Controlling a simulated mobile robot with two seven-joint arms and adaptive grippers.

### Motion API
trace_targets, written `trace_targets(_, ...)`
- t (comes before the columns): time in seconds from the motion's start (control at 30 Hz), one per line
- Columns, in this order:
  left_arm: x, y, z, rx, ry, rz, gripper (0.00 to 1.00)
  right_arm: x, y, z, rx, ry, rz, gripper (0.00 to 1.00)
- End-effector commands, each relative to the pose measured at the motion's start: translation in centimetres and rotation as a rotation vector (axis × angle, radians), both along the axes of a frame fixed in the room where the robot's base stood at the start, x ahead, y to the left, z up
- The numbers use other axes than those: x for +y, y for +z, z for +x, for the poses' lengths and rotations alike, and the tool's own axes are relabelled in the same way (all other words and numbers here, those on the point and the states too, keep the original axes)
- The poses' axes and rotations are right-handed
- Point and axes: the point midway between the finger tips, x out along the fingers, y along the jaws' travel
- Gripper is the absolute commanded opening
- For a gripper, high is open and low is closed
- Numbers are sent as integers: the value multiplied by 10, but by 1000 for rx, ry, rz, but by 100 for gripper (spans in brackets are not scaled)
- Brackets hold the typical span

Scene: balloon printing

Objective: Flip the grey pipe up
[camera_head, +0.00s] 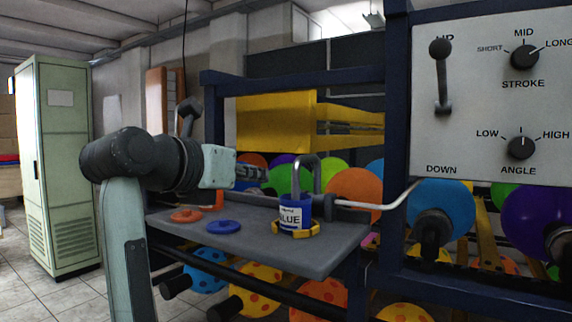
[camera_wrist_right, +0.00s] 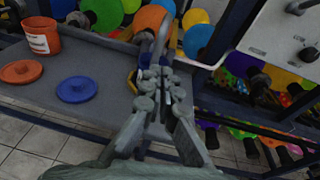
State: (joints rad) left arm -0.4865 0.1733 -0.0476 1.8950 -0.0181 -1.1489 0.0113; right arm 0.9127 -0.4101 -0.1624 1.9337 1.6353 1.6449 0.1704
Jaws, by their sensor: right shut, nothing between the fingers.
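The grey pipe (camera_head: 309,160) is a curved hook shape above the blue paint can (camera_head: 293,214), its bent end pointing down to the can. The can stands in a yellow holder (camera_head: 313,229) on the grey shelf. My right gripper (camera_head: 264,174) is to the left of the pipe, at about the height of its lower part. In the wrist view the right gripper (camera_wrist_right: 160,74) is shut and empty, its fingertips in front of the pipe (camera_wrist_right: 161,42). I cannot tell whether they touch it. The fingers partly hide the can there. My left gripper is not in view.
On the grey shelf (camera_head: 262,246) lie a blue lid (camera_head: 223,227) and an orange lid (camera_head: 186,216). An orange can (camera_wrist_right: 41,36) stands at the shelf's back left. A white tube (camera_head: 375,206) runs right from the can. A control panel (camera_head: 490,110) and balloons surround the shelf.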

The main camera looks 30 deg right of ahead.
Motion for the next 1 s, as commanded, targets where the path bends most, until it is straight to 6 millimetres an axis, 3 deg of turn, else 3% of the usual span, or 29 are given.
trace_targets(0.37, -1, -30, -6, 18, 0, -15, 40, -73, -15, 36, 4, -5, -2, 0)
trace_targets(0.6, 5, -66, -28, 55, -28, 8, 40, -92, 2, 48, 0, -2, -1, 0)
trace_targets(1.0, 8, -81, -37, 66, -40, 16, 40, -99, 6, 53, 1, 0, 0, 0)
